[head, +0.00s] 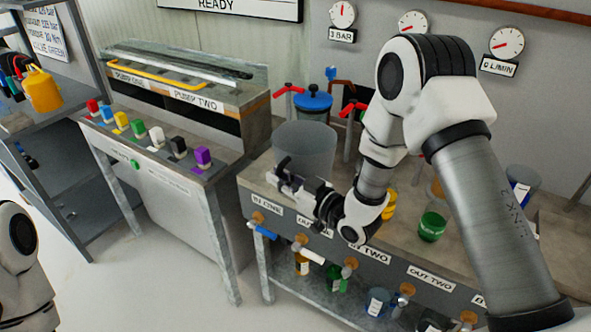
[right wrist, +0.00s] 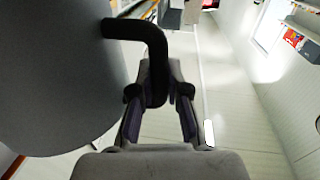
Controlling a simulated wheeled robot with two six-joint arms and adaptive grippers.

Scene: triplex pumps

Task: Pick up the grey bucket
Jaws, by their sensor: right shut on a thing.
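The grey bucket (head: 303,146) stands upright at the left end of the bench in the head view. In the right wrist view its grey side (right wrist: 55,75) fills the left of the picture. Its dark bent handle (right wrist: 155,45) comes out from that side and runs down between the fingers. My right gripper (head: 284,178) is at the front left of the bucket, and it also shows in the right wrist view (right wrist: 160,95), shut on the handle. Part of the handle is hidden by the fingers. Of my left arm only a link shows; its gripper is out of view.
A blue-lidded container (head: 313,104) stands behind the bucket, near red-handled valves. A green jar (head: 432,226) stands to the right on the bench (head: 262,165). Taps line the bench front. A control console (head: 170,185) with coloured switches stands to the left, with a gap between.

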